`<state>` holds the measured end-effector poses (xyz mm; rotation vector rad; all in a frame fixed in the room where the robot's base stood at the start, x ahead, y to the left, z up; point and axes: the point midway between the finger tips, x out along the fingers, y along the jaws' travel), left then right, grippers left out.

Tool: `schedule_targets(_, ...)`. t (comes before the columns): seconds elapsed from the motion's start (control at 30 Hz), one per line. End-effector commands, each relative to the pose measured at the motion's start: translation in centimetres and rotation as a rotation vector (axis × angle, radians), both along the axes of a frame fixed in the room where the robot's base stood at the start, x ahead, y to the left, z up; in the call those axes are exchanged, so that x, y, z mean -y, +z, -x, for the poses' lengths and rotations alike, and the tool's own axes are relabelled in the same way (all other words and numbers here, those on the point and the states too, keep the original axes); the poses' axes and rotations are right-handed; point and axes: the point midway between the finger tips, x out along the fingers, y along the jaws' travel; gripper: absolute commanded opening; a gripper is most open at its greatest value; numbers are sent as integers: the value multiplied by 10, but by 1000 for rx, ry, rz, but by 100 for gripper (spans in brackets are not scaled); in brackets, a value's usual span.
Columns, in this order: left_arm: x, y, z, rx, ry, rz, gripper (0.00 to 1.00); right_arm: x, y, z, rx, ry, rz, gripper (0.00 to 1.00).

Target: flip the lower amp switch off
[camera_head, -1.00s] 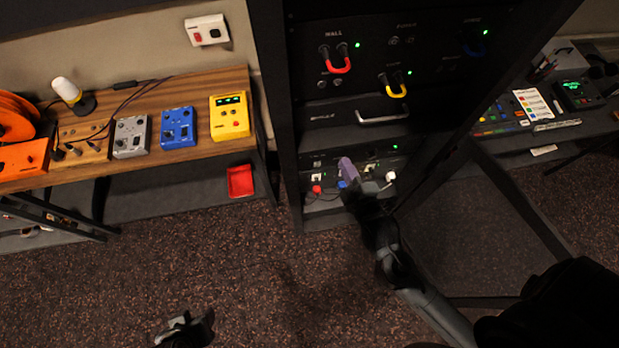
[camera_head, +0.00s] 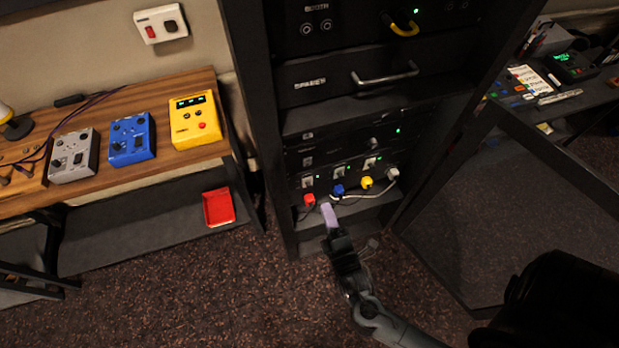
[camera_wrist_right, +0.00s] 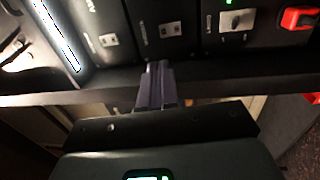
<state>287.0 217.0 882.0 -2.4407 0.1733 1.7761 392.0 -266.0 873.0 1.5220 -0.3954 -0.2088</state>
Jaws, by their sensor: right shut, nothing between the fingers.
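The black rack (camera_head: 246,110) has two slim amp-like panels low down. The upper one has a small pale switch (camera_head: 307,135) at its left and a green light at its right. Another small pale switch (camera_head: 307,160) sits below it at the left; the right wrist view shows a small two-part switch (camera_wrist_right: 170,30) on the middle panel. I cannot read the labels or switch positions surely. My right gripper (camera_head: 327,212) is shut and empty, its purple fingers in front of the rack's bottom opening. In the wrist view the fingers (camera_wrist_right: 155,85) point toward the middle panel. My left gripper is not in view.
Red (camera_head: 309,200), blue (camera_head: 338,190) and yellow (camera_head: 367,182) plugs and a white cable (camera_head: 360,196) stick out near my right fingers. A drawer handle (camera_head: 385,74) protrudes above. A wooden desk (camera_head: 175,90) with pedals stands left.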

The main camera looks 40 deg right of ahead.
Motion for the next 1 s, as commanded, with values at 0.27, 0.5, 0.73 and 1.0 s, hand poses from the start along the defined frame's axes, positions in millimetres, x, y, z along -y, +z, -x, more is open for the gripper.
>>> schedule_targets(0.27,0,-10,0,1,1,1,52,0,-9,-1,2,0,-1,0)
schedule_targets(0.5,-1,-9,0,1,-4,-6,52,0,-9,-1,2,0,-1,0)
schedule_targets(0.73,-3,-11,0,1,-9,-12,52,3,-8,-8,4,0,-1,0)
schedule_targets(1.0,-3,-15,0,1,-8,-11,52,17,-4,-43,5,0,1,0)
